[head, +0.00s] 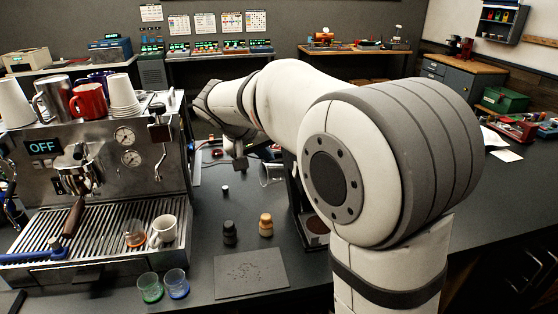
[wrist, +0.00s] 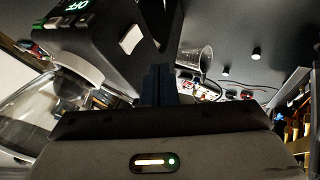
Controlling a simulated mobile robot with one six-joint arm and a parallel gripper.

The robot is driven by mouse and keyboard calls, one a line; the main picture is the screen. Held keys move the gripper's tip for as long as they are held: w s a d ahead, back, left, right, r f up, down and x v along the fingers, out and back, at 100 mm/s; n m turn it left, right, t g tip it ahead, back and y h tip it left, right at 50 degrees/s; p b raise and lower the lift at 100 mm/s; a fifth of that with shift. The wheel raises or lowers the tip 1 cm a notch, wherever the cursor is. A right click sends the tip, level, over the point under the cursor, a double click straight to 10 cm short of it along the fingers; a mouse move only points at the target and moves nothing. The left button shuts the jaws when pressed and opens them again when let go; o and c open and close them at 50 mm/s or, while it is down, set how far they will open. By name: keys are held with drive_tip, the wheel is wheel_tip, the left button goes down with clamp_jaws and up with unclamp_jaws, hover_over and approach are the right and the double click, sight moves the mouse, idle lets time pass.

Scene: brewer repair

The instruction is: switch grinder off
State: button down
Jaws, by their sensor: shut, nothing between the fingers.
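The grinder (wrist: 105,30) fills the upper left of the wrist view as a dark, tilted housing. Its small lit display (wrist: 77,6) shows green characters that seem to read OFF. Small red and green marks and a pale square patch (wrist: 130,40) are on the housing. A clear, rounded vessel (wrist: 45,110), perhaps its hopper, is at lower left. In the head view my arm hides most of the grinder. My gripper (wrist: 158,84) is shut and empty, its blue fingers close to the housing; I cannot tell whether they touch. It also shows in the head view (head: 240,163).
The espresso machine (head: 100,190) stands at left, its own display reading OFF, with cups on top. A clear cup (head: 270,173) lies near my gripper. Two tampers (head: 266,226), a dark mat (head: 250,273) and two small glasses (head: 177,284) are in front.

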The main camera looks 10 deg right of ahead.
drive_tip(key=s+a+r, duration=0.2)
drive_tip(key=s+r, duration=0.1)
drive_tip(key=r, duration=0.4)
drive_tip(key=shift+s+r+b, duration=0.2)
drive_tip(key=shift+s+b, duration=0.05)
drive_tip(key=shift+b, duration=0.15)
drive_tip(key=shift+a, duration=0.1)
